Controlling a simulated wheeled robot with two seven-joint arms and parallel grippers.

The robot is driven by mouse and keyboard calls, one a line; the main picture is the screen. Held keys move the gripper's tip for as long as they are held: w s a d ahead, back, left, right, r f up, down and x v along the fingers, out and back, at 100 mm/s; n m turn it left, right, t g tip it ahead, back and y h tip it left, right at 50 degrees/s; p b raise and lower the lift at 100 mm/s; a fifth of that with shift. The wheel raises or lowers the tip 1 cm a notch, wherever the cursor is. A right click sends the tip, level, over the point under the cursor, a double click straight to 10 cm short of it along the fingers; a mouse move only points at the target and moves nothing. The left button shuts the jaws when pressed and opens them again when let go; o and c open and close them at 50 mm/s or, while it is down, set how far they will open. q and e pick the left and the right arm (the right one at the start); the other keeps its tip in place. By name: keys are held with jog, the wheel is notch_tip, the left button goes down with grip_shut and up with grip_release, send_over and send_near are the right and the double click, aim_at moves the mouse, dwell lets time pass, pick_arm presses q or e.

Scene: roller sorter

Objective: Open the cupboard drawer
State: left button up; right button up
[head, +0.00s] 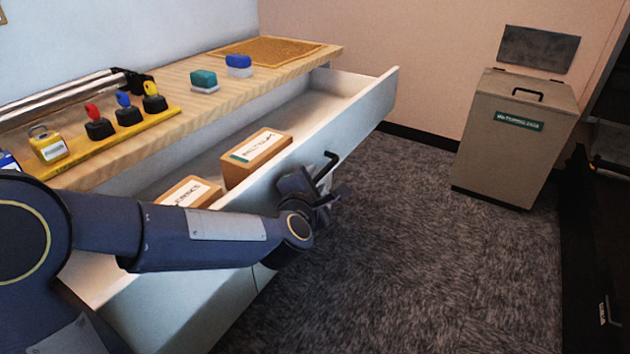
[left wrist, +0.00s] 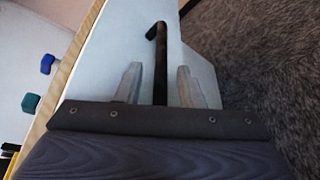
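The white cupboard drawer (head: 362,122) stands pulled out from under the wooden top, with its inside showing. Its black bar handle (head: 329,168) is on the front face; it also shows in the left wrist view (left wrist: 159,58). My left gripper (head: 322,192) is at the handle, outside the drawer front. In the left wrist view, its two grey fingers (left wrist: 158,88) are apart, one on each side of the handle bar, with visible gaps between. Part of the handle is hidden by the gripper in the head view. My right gripper is not in view.
Two labelled cardboard boxes lie in the drawer, one farther back (head: 256,158) and one nearer (head: 190,191). The wooden top (head: 215,105) holds stamps and a yellow rack (head: 110,143). A beige bin (head: 515,135) stands at right. Carpet between is clear.

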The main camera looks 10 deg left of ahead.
pick_arm(q)
jog(key=p+v, duration=0.1)
jog(key=v, duration=0.6)
jog(key=shift+s, duration=0.3)
